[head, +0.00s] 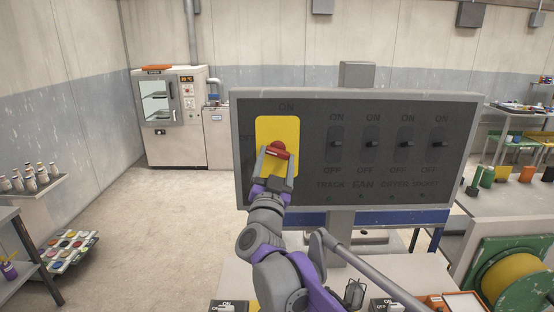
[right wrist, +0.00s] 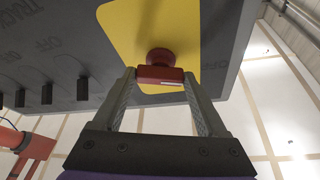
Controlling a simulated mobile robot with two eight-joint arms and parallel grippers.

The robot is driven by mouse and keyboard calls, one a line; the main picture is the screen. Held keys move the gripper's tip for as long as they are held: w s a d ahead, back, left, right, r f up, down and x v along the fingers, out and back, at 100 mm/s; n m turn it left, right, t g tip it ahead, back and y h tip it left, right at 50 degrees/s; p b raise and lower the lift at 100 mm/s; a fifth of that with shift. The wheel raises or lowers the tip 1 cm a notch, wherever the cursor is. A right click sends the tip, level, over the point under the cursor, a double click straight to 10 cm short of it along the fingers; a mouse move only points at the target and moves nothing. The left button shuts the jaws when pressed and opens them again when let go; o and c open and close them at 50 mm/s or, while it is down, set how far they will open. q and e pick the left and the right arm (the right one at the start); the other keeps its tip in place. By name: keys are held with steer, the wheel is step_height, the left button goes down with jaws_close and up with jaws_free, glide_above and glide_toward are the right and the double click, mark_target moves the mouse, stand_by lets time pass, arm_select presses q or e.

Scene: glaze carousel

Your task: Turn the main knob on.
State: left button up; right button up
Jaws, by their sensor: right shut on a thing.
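The main knob (head: 279,150) is red, with a bar-shaped handle, on a yellow plate (head: 291,128) at the left of a dark upright panel. "ON" is printed above the plate and "OFF" shows at its left. The handle lies nearly level, tilted slightly down to the right in the head view. My right gripper (head: 275,157) is shut on the handle from the front. In the right wrist view the knob (right wrist: 160,72) sits between the two fingertips of this gripper (right wrist: 160,76). My left gripper is not in view.
Several small black switches (head: 372,145) with ON and OFF labels line the panel (head: 345,102) right of the knob. A kiln-like oven (head: 172,115) stands at the back left. The floor (head: 150,215) at left is mostly open.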

steer(key=m+h, duration=0.1)
steer(key=m, duration=0.1)
steer(key=m+g, duration=0.1)
steer(key=m, duration=0.1)
steer(key=m+h, duration=0.1)
steer(key=m, duration=0.1)
steer(key=shift+a+r+h+p, duration=0.15)
steer(key=shift+a+h+p, duration=0.15)
steer(key=shift+p, duration=0.1)
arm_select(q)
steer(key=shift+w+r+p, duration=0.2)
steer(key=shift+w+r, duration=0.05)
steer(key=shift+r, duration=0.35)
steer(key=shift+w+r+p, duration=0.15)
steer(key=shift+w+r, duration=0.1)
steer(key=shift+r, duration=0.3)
arm_select(e)
steer(key=shift+m+g+h, duration=0.5)
steer(key=shift+m+g, duration=0.4)
steer(key=shift+m, duration=1.6)
steer(key=o, duration=1.3)
